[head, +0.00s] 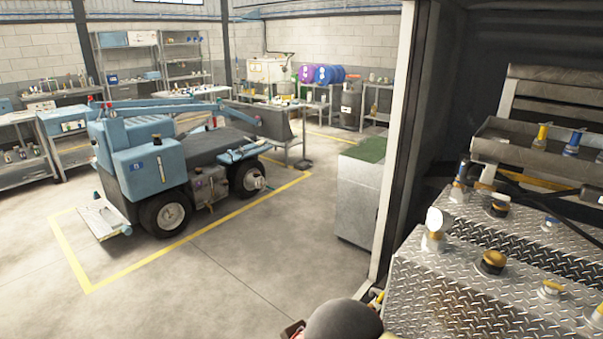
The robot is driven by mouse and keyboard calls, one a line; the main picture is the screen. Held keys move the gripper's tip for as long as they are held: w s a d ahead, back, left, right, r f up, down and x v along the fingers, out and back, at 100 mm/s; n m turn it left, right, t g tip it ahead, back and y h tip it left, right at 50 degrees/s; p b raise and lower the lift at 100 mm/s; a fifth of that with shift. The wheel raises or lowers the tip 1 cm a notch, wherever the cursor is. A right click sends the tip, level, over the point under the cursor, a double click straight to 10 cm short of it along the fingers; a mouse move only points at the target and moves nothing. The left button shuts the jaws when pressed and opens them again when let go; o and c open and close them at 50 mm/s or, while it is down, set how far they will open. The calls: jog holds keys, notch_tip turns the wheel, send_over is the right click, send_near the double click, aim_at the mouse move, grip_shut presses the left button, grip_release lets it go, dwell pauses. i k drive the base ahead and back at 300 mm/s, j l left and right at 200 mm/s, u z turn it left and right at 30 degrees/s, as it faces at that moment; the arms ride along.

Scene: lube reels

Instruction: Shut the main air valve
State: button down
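I cannot tell which fitting is the main air valve. On the right stands a unit with diamond-plate tank tops (455,283) that carry several caps and fittings. A white round-topped fitting (436,228) stands upright at its left edge. A dark cap with a brass top (491,263) sits near it. A small yellow part (378,297) shows low beside the door frame, partly hidden. My gripper is not in view. A dark rounded shape at the bottom edge may be part of my arm.
A grey tray (510,147) with a yellow-topped and a blue-topped item is at the upper right. A dark-edged door frame (398,150) bounds the unit. A blue vehicle (145,165) stands inside yellow floor lines. The concrete floor (230,285) in front is clear.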

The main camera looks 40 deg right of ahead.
aim_at(499, 196)
jog(key=i+j, duration=0.2)
jog(key=i, duration=0.3)
jog(key=i+j+z, duration=0.1)
jog(key=i, duration=0.4)
jog(key=i+j, duration=0.3)
jog(key=i, duration=0.15)
jog(key=i+l+z, duration=0.25)
jog(key=i+z, duration=0.5)
jog(key=i, duration=0.3)
jog(key=i+z, duration=0.4)
jog(key=i, duration=0.15)
jog(key=i+j+z, duration=0.4)
jog(key=i+z, duration=0.2)
jog(key=z, duration=0.25)
jog(key=i+z, duration=0.25)
jog(key=z, duration=0.15)
jog(key=i+z, duration=0.2)
jog(key=z, duration=0.25)
jog(key=i+j+z, duration=0.2)
jog(key=z, duration=0.2)
jog(key=i+j+z, duration=0.15)
jog(key=z, duration=0.3)
